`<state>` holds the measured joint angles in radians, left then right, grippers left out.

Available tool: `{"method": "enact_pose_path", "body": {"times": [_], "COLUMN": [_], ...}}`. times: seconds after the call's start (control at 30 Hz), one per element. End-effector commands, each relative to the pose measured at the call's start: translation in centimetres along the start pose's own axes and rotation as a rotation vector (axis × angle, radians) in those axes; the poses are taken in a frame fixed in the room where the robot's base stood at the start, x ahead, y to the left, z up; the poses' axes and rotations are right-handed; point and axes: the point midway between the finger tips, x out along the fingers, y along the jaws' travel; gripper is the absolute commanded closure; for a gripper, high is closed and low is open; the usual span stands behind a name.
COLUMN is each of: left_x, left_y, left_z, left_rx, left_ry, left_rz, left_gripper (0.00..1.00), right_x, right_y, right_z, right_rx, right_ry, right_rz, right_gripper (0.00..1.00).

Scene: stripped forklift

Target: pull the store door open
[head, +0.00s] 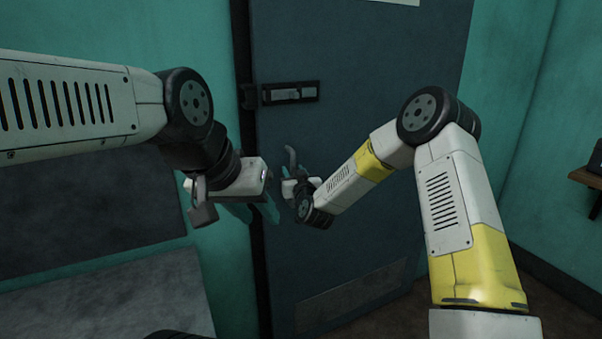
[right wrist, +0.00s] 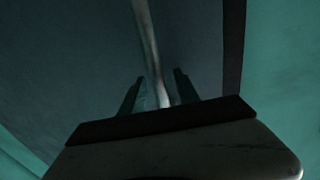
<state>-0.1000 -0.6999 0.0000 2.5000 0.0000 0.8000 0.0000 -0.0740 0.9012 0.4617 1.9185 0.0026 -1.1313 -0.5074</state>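The store door (head: 350,130) is a dark blue-grey panel in a teal wall. It looks closed, with a dark strip along its left edge. A grey handle (head: 290,157) stands out from it below a dark latch plate (head: 290,93). My right gripper (head: 291,178) is at the handle, partly hidden by its own wrist. In the right wrist view the handle bar (right wrist: 152,50) runs down between its two fingers, with a gap visible on the right side. My left gripper (head: 256,211) is open and empty, in front of the door's left edge.
Dark grey panels (head: 120,300) are at the lower left below my left arm. A small brown shelf (head: 588,178) with a dark object sticks out at the right edge. Brown floor shows at the lower right.

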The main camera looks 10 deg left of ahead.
Motion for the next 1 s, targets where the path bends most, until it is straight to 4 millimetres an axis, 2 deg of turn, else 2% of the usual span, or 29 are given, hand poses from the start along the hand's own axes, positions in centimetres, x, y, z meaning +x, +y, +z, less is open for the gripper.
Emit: {"method": "enact_pose_path", "body": {"times": [0.23,0.43,1.0], "left_x": [0.0,0.0,0.0], "left_y": [0.0,0.0,0.0], "left_z": [0.0,0.0,0.0], "left_rx": [0.0,0.0,0.0], "left_ry": [0.0,0.0,0.0], "left_rz": [0.0,0.0,0.0], "left_gripper": [0.64,0.64,0.64], "right_x": [0.09,0.08,0.06], "right_y": [-0.03,-0.02,0.02], "right_z": [0.03,0.03,0.03], "right_rx": [0.0,0.0,0.0], "right_ry": [-0.001,-0.001,-0.001], "right_rz": [-0.001,-0.001,0.0], "right_gripper": [0.62,1.0,1.0]}}
